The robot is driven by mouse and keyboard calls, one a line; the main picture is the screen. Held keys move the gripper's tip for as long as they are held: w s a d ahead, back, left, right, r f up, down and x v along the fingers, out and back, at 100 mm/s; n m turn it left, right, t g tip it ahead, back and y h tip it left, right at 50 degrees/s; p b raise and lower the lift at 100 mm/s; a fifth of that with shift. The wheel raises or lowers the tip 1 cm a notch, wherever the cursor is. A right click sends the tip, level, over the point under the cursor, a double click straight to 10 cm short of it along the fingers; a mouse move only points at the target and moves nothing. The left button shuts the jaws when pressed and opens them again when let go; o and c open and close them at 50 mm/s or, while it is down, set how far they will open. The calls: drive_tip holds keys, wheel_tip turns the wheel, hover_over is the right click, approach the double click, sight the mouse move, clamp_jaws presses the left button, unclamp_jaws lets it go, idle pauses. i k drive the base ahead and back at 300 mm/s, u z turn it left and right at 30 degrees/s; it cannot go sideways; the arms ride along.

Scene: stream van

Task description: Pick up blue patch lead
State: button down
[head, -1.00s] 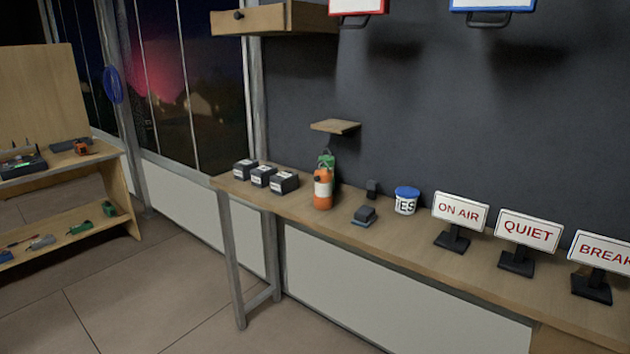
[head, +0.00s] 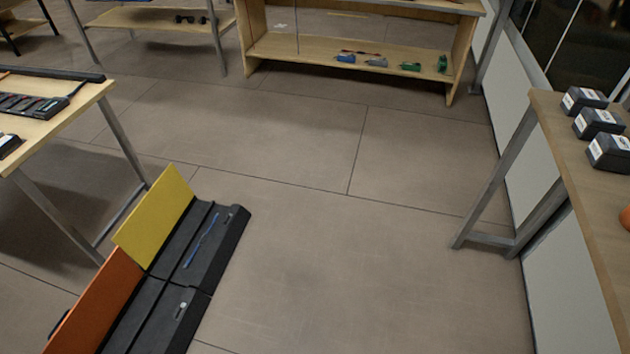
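A thin blue strip with a small light part, which looks like the blue patch lead (head: 202,240), lies in the far section of a black grooved floor tray (head: 234,228) at the lower left. It is small in view, so I cannot be sure what it is. A blue coil hung by the window in the earlier head view, but it is outside the view now. My gripper is not in view.
Yellow (head: 157,216) and orange (head: 98,304) panels stand along the tray's left side. A table (head: 97,93) is at left, a shelf unit (head: 300,44) at the back, and a bench (head: 562,150) with black boxes (head: 598,122) at right. The middle floor is clear.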

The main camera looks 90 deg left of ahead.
sight(202, 242)
drive_tip(key=u, duration=3.9)
drive_tip(key=i, duration=1.65)
